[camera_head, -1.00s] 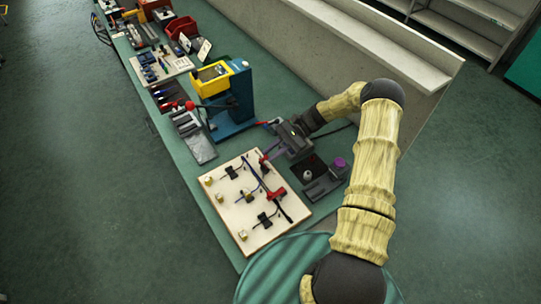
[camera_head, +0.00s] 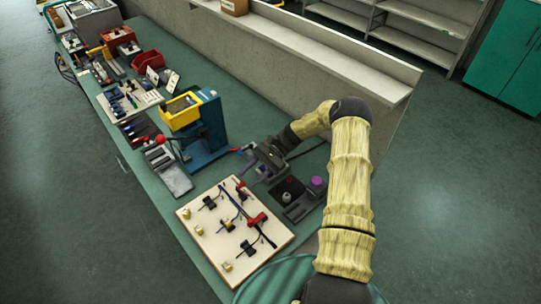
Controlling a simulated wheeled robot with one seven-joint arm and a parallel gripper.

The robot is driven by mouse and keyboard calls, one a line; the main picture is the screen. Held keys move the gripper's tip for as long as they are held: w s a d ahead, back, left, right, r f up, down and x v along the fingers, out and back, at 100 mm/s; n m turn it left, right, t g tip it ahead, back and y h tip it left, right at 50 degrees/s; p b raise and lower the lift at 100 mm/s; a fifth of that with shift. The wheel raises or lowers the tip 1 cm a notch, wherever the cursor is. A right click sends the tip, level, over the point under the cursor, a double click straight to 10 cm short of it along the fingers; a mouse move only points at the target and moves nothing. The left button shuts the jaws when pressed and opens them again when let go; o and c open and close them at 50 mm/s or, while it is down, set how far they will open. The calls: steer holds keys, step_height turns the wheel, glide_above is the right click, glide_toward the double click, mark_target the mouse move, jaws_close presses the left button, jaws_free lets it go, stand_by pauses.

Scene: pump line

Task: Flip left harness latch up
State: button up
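The pale harness board (camera_head: 201,243) lies on the near end of the bench. Two red latches show on it: one (camera_head: 241,187) near its far edge and one (camera_head: 257,219) nearer its right side. A long dark cable runs across the board beside them. My gripper (camera_head: 243,166) is over the bench just beyond the board's far edge, above and close to the far latch. Its two coloured fingers look spread apart, with nothing seen between them. Too small to tell how each latch lever is tilted, or whether a finger touches the far latch.
A blue press (camera_head: 210,125) with a yellow tray (camera_head: 180,112) stands left of my gripper. A dark holder (camera_head: 302,207) with a purple-capped item (camera_head: 317,183) is on its right. A concrete wall (camera_head: 300,75) runs behind the bench. Yellow blocks and dark clips sit on the board.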

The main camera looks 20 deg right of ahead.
steer(key=b+v, duration=0.4)
steer(key=v, duration=1.2)
steer(key=shift+b, duration=0.3)
steer(key=s+a+r+n+t+h, duration=0.1)
steer(key=s+a+r+n+h, duration=0.25)
steer(key=a+h, duration=0.5)
steer(key=s+a+r+n+t+h+p, duration=0.1)
steer(key=s+r+n+t+h, duration=0.1)
steer(key=s, duration=0.8)
steer(key=s+a+r+n+t+h+p, duration=0.1)
steer(key=s+r+n+t, duration=0.3)
steer(key=s, duration=0.6)
steer(key=shift+s+a+r+t+h, duration=0.2)
steer(key=shift+a+r+t+h, duration=0.1)
steer(key=shift+a+t+h, duration=0.4)
